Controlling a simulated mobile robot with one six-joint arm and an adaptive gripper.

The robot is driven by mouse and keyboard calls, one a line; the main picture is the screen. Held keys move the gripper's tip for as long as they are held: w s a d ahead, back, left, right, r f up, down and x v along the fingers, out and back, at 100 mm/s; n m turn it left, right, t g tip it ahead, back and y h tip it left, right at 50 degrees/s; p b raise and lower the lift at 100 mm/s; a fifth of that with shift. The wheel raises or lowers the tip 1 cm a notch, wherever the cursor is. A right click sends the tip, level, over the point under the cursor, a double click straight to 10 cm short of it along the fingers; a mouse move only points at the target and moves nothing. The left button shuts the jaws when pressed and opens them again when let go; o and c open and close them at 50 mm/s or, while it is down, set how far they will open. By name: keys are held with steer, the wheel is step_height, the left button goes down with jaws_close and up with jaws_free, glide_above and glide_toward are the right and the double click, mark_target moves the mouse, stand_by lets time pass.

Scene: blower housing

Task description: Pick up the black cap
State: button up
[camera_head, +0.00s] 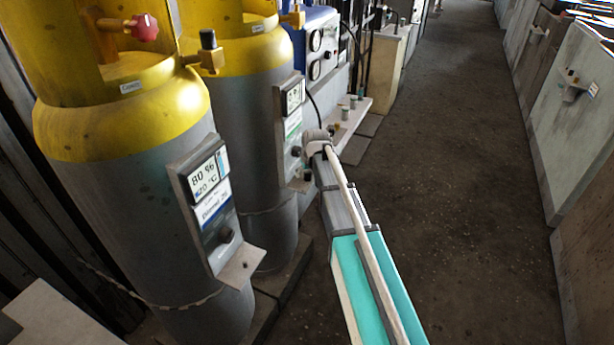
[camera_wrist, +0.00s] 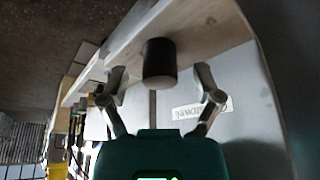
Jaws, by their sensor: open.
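The black cap (camera_wrist: 160,62) is a short dark cylinder in the upper middle of the wrist view, with a lighter grey end facing down in the picture. It sits against a pale wood-like shelf surface (camera_wrist: 195,32). My gripper (camera_wrist: 160,84) is open, its two fingers spread left and right. The cap appears between the fingers or just beyond them, with clear gaps on both sides; I cannot tell the exact depth. In the head view my arm reaches toward the cylinders and shelf, and its gripper end cannot be made out. I cannot tell which small dark part there is this cap.
Two yellow-topped gas cylinders (camera_head: 125,170) with display panels (camera_head: 207,200) stand left of my arm. A narrow shelf (camera_head: 352,118) with several small capped items lies beyond. A blue unit (camera_head: 318,45) stands behind. Open floor (camera_head: 450,180) lies right, bounded by grey cabinets (camera_head: 570,110).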

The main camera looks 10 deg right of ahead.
steer(key=shift+c, duration=0.2)
steer(key=c, duration=1)
steer(key=shift+r, duration=0.2)
step_height(320, 180, up, 3)
steer(key=p, duration=0.3)
steer(key=s+d+r+p, duration=0.2)
steer(key=s+r+p, duration=0.1)
steer(key=s, duration=0.1)
steer(key=s+d+r+p, duration=0.3)
steer(key=s, duration=0.1)
steer(key=s+d+r+p, duration=0.2)
steer(key=s+r+p, duration=0.1)
steer(key=s+p, duration=0.1)
steer(key=shift+d+r, duration=0.2)
steer(key=shift+r, duration=0.15)
steer(key=shift+r, duration=0.1)
